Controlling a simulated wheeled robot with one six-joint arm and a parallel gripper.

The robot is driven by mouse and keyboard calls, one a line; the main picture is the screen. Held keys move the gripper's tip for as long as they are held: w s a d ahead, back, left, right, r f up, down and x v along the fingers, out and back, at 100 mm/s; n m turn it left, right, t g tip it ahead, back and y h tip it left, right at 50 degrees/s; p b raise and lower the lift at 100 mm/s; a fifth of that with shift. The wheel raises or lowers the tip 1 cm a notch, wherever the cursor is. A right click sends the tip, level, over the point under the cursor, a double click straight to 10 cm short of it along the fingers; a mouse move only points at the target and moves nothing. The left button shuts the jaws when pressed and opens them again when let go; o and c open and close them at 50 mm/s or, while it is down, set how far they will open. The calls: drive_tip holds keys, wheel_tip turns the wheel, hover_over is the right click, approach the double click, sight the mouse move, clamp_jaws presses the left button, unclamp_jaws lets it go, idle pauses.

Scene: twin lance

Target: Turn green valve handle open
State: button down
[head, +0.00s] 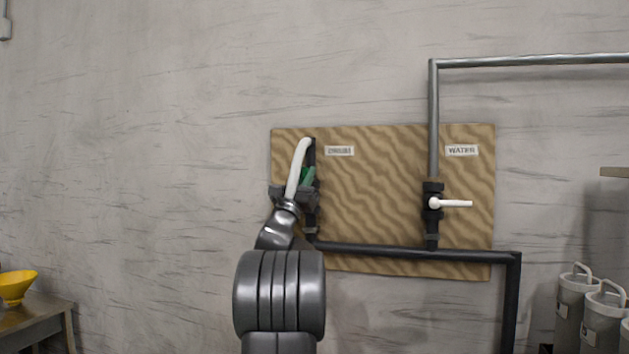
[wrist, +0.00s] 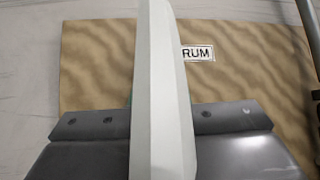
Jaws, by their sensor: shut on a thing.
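In the wrist view, the white piece (wrist: 163,100) covers the gap between the grey jaws (wrist: 160,125).
The WATER valve's white handle (head: 457,203) points right on the right pipe. Dark pipes (head: 410,253) run below. Grey canisters (head: 600,310) stand at lower right. A yellow bowl (head: 17,285) sits on a table at left.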

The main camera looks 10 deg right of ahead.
drive_tip(key=shift+w+a+f+n+t+y, duration=0.15)
drive_tip(key=shift+n+t+y, duration=0.25)
drive_tip(key=shift+n+y, duration=0.25)
drive_tip(key=c, duration=1.4)
unclamp_jaws()
drive_tip(key=b+v, duration=0.2)
drive_tip(key=v, duration=1.1)
drive_tip(key=shift+s+a+f, duration=0.15)
drive_tip(key=shift+s+f, duration=0.1)
drive_tip(key=shift+w+r, duration=0.1)
drive_tip(key=p+x, duration=0.2)
drive_tip(key=x, duration=1.1)
drive_tip(key=shift+w+d+r, duration=0.1)
drive_tip(key=shift+d+r, duration=0.1)
drive_tip(key=shift+r, duration=0.1)
